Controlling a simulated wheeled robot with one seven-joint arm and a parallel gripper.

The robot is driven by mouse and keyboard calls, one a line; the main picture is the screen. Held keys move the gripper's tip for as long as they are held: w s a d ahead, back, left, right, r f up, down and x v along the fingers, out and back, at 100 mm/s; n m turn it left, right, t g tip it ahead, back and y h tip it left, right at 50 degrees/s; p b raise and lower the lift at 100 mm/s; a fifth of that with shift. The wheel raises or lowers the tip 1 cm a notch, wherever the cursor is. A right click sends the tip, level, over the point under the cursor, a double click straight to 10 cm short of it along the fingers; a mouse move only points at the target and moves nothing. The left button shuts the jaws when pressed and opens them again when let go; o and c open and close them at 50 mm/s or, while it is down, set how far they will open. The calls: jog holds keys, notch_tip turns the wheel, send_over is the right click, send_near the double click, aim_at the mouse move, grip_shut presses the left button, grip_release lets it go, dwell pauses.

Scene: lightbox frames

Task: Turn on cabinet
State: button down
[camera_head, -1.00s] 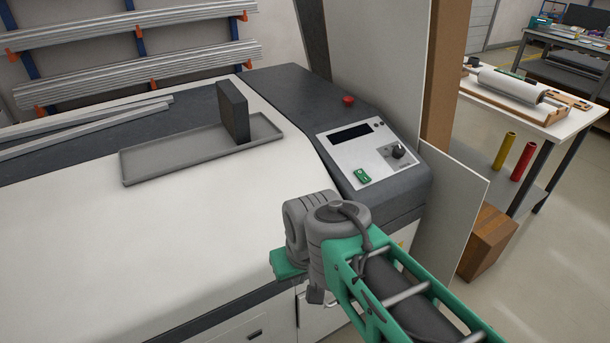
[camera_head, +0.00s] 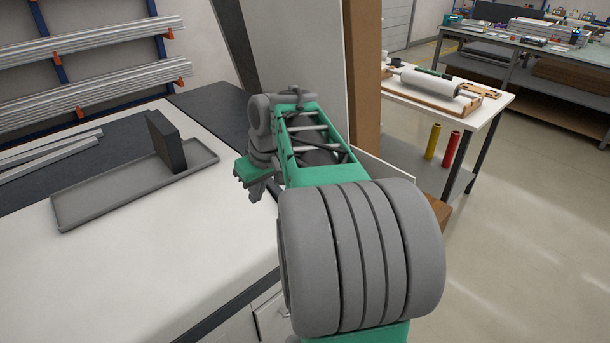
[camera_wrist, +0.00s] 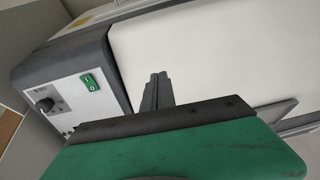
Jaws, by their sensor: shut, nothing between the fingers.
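The cabinet (camera_head: 200,240) is a large machine with a white top and a dark end section. Its control panel (camera_wrist: 68,98) shows at the left of the wrist view, with a green rocker switch (camera_wrist: 89,82) marked I and O and a dark round knob (camera_wrist: 45,104). In the head view my arm hides the panel. My gripper (camera_wrist: 157,92) is shut and empty; in the wrist view its fingers appear to the right of the switch, apart from it in the picture. In the head view my gripper (camera_head: 255,191) is over the cabinet's right part.
A grey tray (camera_head: 85,211) with an upright black block (camera_head: 166,142) lies on the cabinet top. Metal bars (camera_head: 50,150) lie at its left. A tall pale panel and brown post (camera_head: 366,70) stand behind my arm. Open floor (camera_head: 510,260) lies at the right.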

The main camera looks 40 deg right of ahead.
jog(key=d+r+p, duration=0.1)
jog(key=d+r, duration=0.2)
jog(key=d, duration=1.6)
jog(key=shift+s+r+p, duration=0.15)
jog(key=shift+s+p, duration=0.2)
jog(key=shift+s, duration=0.1)
jog(key=p+x, duration=0.1)
jog(key=x, duration=0.6)
jog(key=p+x, duration=0.1)
jog(key=x, duration=0.6)
jog(key=shift+s+d, duration=0.15)
jog(key=shift+d, duration=0.05)
